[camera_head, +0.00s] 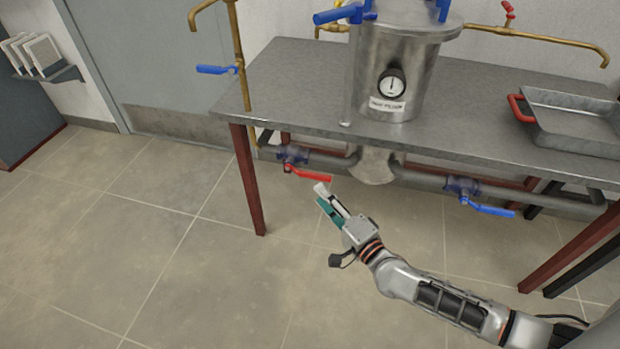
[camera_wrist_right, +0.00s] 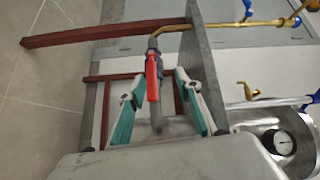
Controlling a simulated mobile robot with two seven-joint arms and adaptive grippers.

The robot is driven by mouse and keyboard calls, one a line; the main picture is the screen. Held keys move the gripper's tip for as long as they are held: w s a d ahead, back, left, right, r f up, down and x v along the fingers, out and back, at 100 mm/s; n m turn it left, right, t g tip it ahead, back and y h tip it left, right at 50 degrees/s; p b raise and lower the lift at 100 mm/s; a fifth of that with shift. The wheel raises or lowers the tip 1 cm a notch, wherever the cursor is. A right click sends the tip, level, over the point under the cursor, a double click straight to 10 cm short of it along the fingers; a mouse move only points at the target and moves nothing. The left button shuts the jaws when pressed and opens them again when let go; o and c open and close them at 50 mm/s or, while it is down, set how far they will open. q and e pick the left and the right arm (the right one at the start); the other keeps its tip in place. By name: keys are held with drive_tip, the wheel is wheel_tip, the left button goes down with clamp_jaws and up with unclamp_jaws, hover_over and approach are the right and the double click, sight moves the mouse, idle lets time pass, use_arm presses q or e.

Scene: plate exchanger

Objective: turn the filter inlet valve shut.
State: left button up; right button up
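A valve with a red lever (camera_head: 308,174) sits on the pipe under the left part of the table. No label shows which valve is the filter inlet. The lever runs roughly along the pipe, its free end pointing right in the head view. My right gripper (camera_head: 323,194) is just below that free end. In the right wrist view the red lever (camera_wrist_right: 153,78) appears between the two spread fingers of my right gripper (camera_wrist_right: 161,82), with gaps on both sides. I cannot tell how deep it sits between them. The left gripper is out of view.
A steel filter vessel (camera_head: 405,65) with a gauge stands on the metal table (camera_head: 290,85). A blue-handled valve (camera_head: 487,207) is on the pipe at right. A red table leg (camera_head: 247,180) stands left of the gripper. A tray (camera_head: 575,120) sits at right. Floor in front is clear.

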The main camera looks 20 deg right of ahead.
sight(318, 180)
drive_tip(key=w+d+f+m, duration=0.1)
drive_tip(key=w+d+f+m+h+b, duration=0.1)
drive_tip(key=w+d, duration=0.1)
drive_tip(key=shift+w+f, duration=0.1)
drive_tip(key=shift+w, duration=0.1)
drive_tip(key=b+x, duration=0.1)
drive_tip(key=x, duration=0.4)
drive_tip(key=shift+w+a+f, duration=0.1)
drive_tip(key=shift+w+a, duration=0.05)
drive_tip(key=shift+w, duration=0.15)
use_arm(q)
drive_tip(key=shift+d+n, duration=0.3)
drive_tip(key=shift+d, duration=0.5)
use_arm(e)
drive_tip(key=shift+w, duration=0.6)
clamp_jaws()
